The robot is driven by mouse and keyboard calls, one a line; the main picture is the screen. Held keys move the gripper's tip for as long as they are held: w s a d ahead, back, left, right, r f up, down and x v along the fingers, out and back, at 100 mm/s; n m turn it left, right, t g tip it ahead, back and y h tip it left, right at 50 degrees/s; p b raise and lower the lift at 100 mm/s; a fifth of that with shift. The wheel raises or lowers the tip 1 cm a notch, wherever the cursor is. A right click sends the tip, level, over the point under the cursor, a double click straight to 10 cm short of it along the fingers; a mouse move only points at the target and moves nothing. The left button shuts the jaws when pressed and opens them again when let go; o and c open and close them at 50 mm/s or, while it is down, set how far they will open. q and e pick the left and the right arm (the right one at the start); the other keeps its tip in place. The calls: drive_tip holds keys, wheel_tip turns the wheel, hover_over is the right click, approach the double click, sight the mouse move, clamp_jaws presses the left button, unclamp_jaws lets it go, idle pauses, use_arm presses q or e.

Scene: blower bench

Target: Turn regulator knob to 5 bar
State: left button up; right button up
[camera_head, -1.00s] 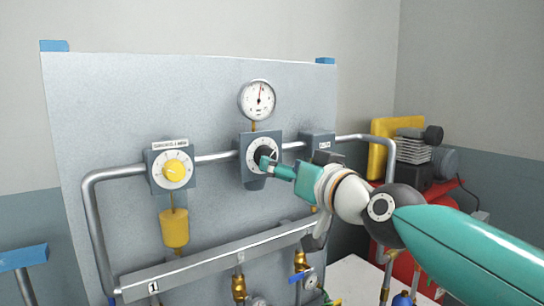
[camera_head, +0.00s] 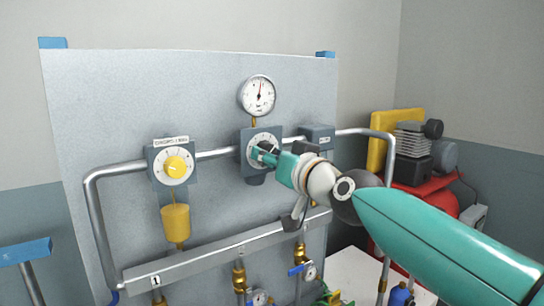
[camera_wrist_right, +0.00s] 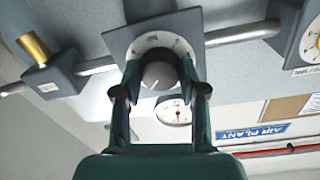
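The regulator is a grey block with a white dial (camera_head: 262,141) and a dark round knob (camera_wrist_right: 158,75), mounted on the pipe of the upright panel. A round white pressure gauge (camera_head: 257,95) sits above it, its needle pointing about straight up; its numbers are too small to read. My right gripper (camera_head: 262,153) is at the dial and partly hides the knob. In the right wrist view, my right gripper (camera_wrist_right: 160,78) has one finger on each side of the knob, and both appear to touch it. The knob has a pale mark line. My left gripper is not in view.
Left of the regulator is a second grey block with a yellow knob (camera_head: 175,167), and a yellow cup (camera_head: 176,223) below it. A grey rail (camera_head: 220,246) with brass valves runs below. A red compressor (camera_head: 430,192) stands at the right. A blue-topped stand (camera_head: 25,252) is at the left.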

drive_tip(key=shift+c, duration=1)
drive_tip(key=shift+n+b, duration=1.05)
drive_tip(key=shift+n, duration=0.15)
drive_tip(key=o, duration=1.1)
drive_tip(key=shift+o, duration=0.2)
drive_tip(key=shift+d, duration=0.1)
drive_tip(key=v, duration=1.1)
drive_tip(key=shift+s+d, duration=0.25)
drive_tip(key=shift+s, duration=0.1)
drive_tip(key=shift+f, duration=0.15)
